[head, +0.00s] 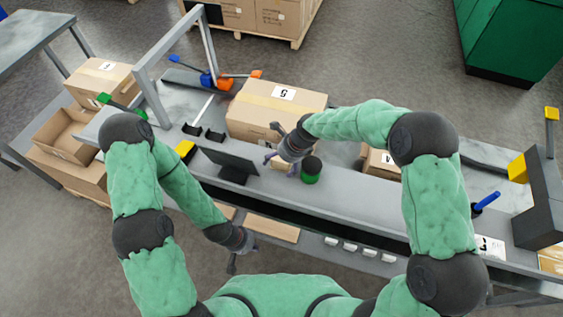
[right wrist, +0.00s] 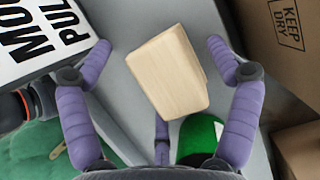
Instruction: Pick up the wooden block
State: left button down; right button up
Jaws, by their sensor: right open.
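The wooden block (right wrist: 168,75) is a pale, box-shaped piece on the grey bench top, turned at a slant in the right wrist view. My right gripper (right wrist: 158,48) is open, with its purple fingers spread on either side of the block and apart from it. In the head view my right gripper (head: 275,150) is over the bench in front of a large carton, and the block is largely hidden beneath it. My left gripper (head: 236,262) hangs low at the bench's front side, away from the block; its fingers are too small to judge.
A green cylinder with a dark top (head: 311,170) stands close beside my right gripper; its green side shows in the wrist view (right wrist: 200,140). A large carton (head: 276,108) is behind, and a dark screen (head: 231,163) stands to the left. Bench room lies to the right.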

aim_at(278, 160)
jog(key=c, duration=1.4)
jog(key=shift+o, duration=0.2)
jog(key=shift+r+p, duration=0.35)
jog(key=shift+r, duration=0.2)
jog(key=r+p, duration=0.1)
jog(key=r, duration=0.2)
jog(key=shift+s+d+r+p, duration=0.2)
jog(key=shift+s+r+p, duration=0.05)
jog(key=shift+s+p, duration=0.15)
jog(key=s+d+r+p, duration=0.4)
jog(key=s+r, duration=0.4)
jog(key=s, duration=0.4)
jog(key=shift+d+r, duration=0.25)
jog(key=shift+d, duration=0.6)
